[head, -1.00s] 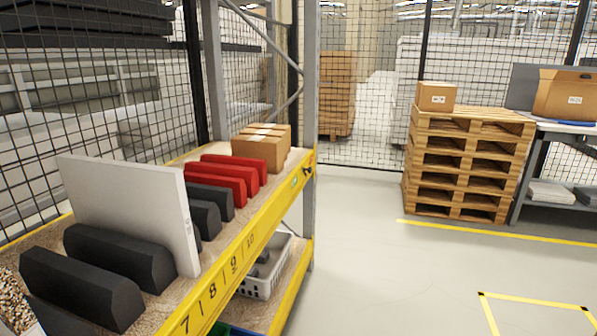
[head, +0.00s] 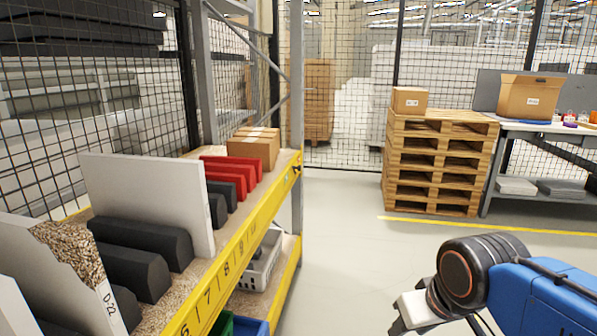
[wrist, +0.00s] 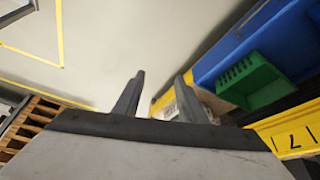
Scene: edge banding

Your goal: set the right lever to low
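No lever can be made out in either view. My gripper (wrist: 160,80) shows in the wrist view with its two dark fingers apart and only background between them. It holds nothing that I can see. In the head view my blue arm with its black joint is at the lower right, and the fingers cannot be seen there.
A yellow-edged rack (head: 225,268) on the left holds grey panels (head: 150,195), black and red dividers, and a cardboard box (head: 254,150). Blue (wrist: 230,60) and green (wrist: 248,82) bins show in the wrist view. Stacked pallets (head: 440,165) and a workbench (head: 550,127) stand behind open floor.

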